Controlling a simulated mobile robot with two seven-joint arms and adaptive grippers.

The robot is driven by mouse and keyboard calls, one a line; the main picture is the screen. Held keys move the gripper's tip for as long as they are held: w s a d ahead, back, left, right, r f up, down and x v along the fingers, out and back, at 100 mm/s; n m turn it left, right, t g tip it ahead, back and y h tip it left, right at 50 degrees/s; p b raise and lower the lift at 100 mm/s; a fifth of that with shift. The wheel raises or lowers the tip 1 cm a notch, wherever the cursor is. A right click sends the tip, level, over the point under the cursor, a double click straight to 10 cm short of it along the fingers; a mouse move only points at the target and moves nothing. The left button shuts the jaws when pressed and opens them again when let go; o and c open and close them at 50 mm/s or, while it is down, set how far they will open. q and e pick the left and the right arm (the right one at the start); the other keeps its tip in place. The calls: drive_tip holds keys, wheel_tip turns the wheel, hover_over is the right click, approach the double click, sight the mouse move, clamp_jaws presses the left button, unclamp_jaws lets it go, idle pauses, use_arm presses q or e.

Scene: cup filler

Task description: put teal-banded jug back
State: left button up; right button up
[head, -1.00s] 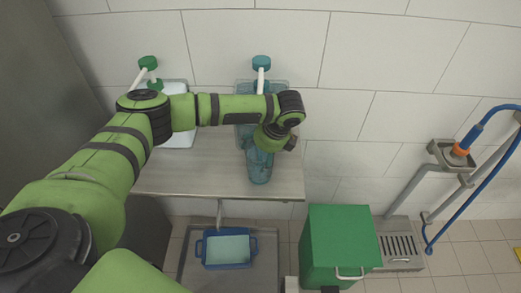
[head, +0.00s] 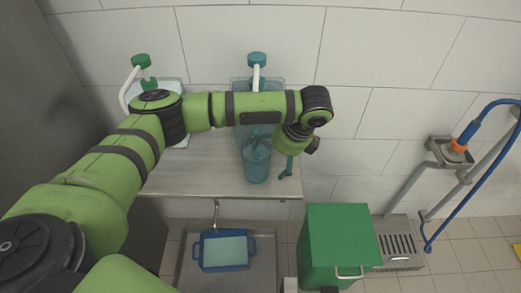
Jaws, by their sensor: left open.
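A translucent teal jug (head: 257,163) stands upright near the front edge of the wall table (head: 205,180). A darker teal part shows at its top. No separate band can be made out at this size. My left arm reaches across above the table from the left. My right gripper is not in view.
A teal-capped dispenser (head: 257,61) and a green-capped dispenser (head: 141,62) stand along the wall, partly behind my arm. Below are a blue tub (head: 224,266) on a grey tray and a green bin (head: 338,240). A blue hose (head: 489,122) hangs at the right.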

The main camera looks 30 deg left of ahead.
use_arm(q)
drive_tip(key=s+d+b, duration=0.1)
drive_tip(key=d, duration=0.5)
drive_tip(key=shift+s+d, duration=0.15)
drive_tip(key=shift+s, duration=0.05)
